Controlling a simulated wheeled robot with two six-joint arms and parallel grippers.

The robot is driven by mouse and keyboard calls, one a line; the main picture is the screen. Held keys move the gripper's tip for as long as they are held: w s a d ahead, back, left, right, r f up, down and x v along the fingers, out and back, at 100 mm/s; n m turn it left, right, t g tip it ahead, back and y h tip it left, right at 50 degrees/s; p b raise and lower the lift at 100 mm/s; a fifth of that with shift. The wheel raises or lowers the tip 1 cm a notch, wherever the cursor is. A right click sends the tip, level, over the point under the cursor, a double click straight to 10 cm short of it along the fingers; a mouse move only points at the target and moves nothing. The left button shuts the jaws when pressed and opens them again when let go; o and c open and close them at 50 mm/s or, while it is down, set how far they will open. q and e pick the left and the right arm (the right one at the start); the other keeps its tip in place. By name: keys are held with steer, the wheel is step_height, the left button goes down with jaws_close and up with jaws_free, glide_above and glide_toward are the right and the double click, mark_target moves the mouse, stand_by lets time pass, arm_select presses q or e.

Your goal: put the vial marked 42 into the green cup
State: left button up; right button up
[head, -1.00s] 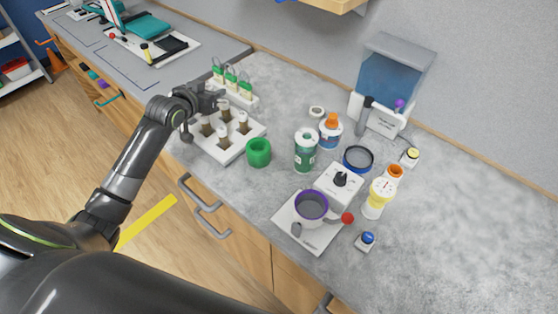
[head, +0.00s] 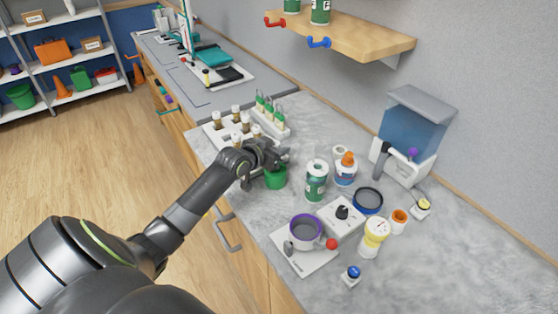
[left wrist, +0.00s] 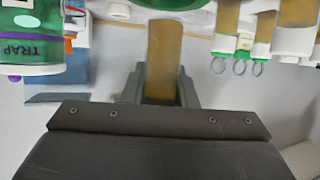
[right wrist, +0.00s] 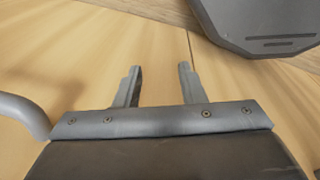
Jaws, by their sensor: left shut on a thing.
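My left gripper (head: 280,158) is shut on an amber-brown vial (left wrist: 163,60), seen between its fingers in the left wrist view. No number can be read on the vial. The gripper is just above the green cup (head: 275,178), which stands on the grey bench beside the vial rack. The cup's green edge (left wrist: 168,4) shows at the top of the left wrist view, close to the vial's far end. I cannot tell whether that end is inside the cup. My right gripper (right wrist: 157,75) is open and empty, over wooden surfaces.
A white rack (head: 213,132) with several white-capped brown vials stands left of the cup. Behind it is a holder with green-topped vials (head: 268,108). A green-and-white jar (head: 316,182) and a glue bottle (head: 345,170) stand right of the cup. A wooden shelf (head: 350,38) hangs above.

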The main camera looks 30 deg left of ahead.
arm_select(q)
step_height(320, 180, down, 3)
steer(key=shift+d+f, duration=0.1)
steer(key=shift+d, duration=0.05)
steer(key=shift+f, duration=0.45)
arm_select(e)
steer(key=shift+d+r, duration=0.2)
steer(key=shift+d, duration=0.3)
arm_select(q)
steer(key=shift+f, duration=0.3)
steer(key=o, duration=1)
arm_select(e)
steer(key=shift+f, duration=0.25)
arm_select(q)
steer(key=shift+s+r, duration=0.15)
steer(key=shift+r, duration=0.3)
steer(key=d+v, duration=0.1)
steer(key=v, duration=1)
steer(key=shift+s+a+r, duration=0.15)
steer(key=shift+s+a, duration=0.2)
steer(key=shift+a, duration=0.15)
arm_select(e)
steer(key=shift+a, duration=0.15)
